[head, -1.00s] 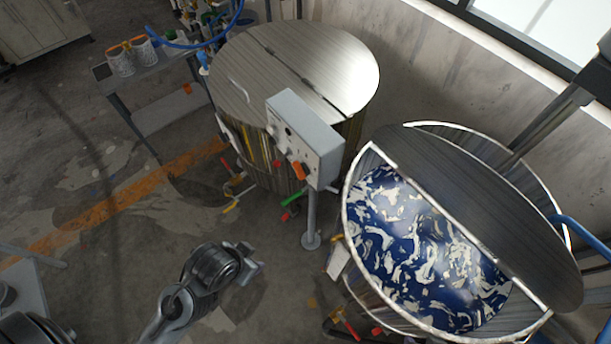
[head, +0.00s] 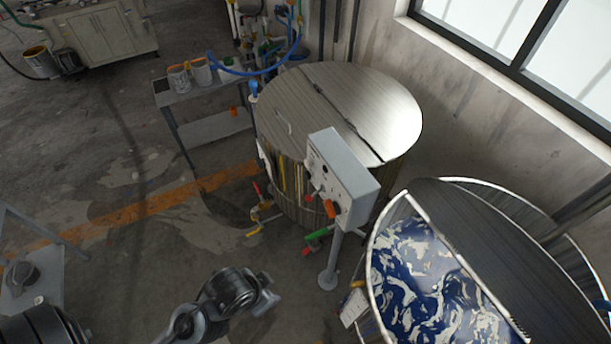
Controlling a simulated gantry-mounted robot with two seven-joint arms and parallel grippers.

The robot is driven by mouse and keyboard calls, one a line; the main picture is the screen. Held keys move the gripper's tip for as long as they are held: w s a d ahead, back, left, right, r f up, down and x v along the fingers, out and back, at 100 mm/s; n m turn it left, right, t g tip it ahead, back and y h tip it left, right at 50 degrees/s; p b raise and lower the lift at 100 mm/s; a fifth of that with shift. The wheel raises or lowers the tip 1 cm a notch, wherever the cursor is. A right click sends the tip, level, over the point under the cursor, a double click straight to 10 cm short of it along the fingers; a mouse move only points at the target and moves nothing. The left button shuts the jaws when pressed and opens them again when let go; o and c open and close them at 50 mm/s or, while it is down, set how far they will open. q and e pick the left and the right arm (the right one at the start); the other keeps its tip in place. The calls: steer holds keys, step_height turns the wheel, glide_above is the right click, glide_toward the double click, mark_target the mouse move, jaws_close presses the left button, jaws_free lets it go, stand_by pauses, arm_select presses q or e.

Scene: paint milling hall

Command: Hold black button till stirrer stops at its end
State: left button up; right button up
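A grey control box (head: 345,178) stands on a post between two metal vats. Its panel faces left and carries small dark knobs or buttons, too small to tell which is the black button. A red part and an orange part (head: 330,209) show at its lower edge. The open vat (head: 374,285) at the lower right holds blue and white streaked paint (head: 425,285). Its stirrer is not visible. My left gripper (head: 268,292) is at the bottom centre, apart from the box and to its lower left; its finger gap is unclear. My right gripper is not in view.
A lidded vat (head: 345,105) stands behind the box. Valves with green and red handles (head: 318,235) stick out low. A grey cart (head: 205,90) with paint cans stands behind left. The floor (head: 120,240) left of the box is mostly clear.

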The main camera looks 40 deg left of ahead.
arm_select(q)
jaws_close()
stand_by(1.5)
